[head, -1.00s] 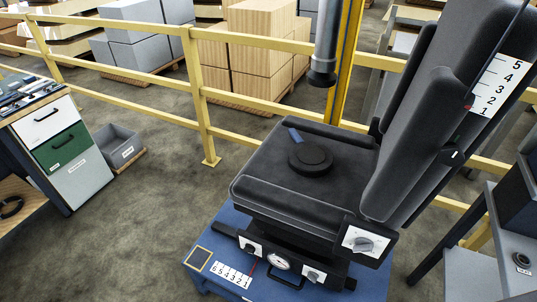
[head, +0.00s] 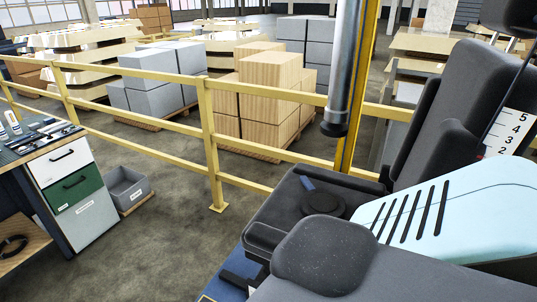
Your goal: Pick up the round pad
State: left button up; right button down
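The round pad (head: 323,202) is a dark disc lying on the black seat cushion (head: 280,210), right of centre in the head view. A small blue tab or strip (head: 307,184) shows beside its far left edge. A light blue panel with dark slots and a dark grey rounded part, apparently my own arm, cover the near and right parts of the seat. The pad's right edge lies close to the panel in the picture. I cannot make out the fingertips of either gripper.
Behind the seat runs a yellow railing (head: 209,130) with a yellow post and a grey vertical tube (head: 341,70). The tall backrest (head: 430,120) with a number scale stands at right. A drawer cabinet (head: 75,190) and grey bin (head: 126,188) stand left; floor between is clear.

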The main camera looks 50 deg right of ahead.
aim_at(314, 201)
jog(key=u, duration=1.05)
jog(key=i+j+z, duration=0.1)
jog(key=i+z, duration=0.2)
jog(key=i, duration=0.7)
jog(key=i+z, duration=0.35)
jog(key=i, duration=0.3)
jog(key=i+j+z, duration=0.1)
jog(key=i+z, duration=0.2)
jog(key=i, duration=0.35)
jog(key=i+l+z, duration=0.1)
jog(key=i+z, duration=0.6)
jog(key=i+j+z, duration=0.1)
jog(key=i+z, duration=0.3)
jog(key=i+l+z, duration=0.1)
jog(key=i+z, duration=0.15)
jog(key=z, duration=0.15)
jog(key=i+z, duration=0.55)
jog(key=z, duration=0.2)
jog(key=i+l+z, duration=0.15)
jog(key=i+z, duration=0.2)
jog(key=i, duration=0.2)
jog(key=i+z, duration=0.35)
jog(key=i, duration=0.2)
jog(key=i+j+z, duration=0.1)
jog(key=i+z, duration=0.2)
jog(key=i, duration=0.3)
jog(key=z, duration=1.45)
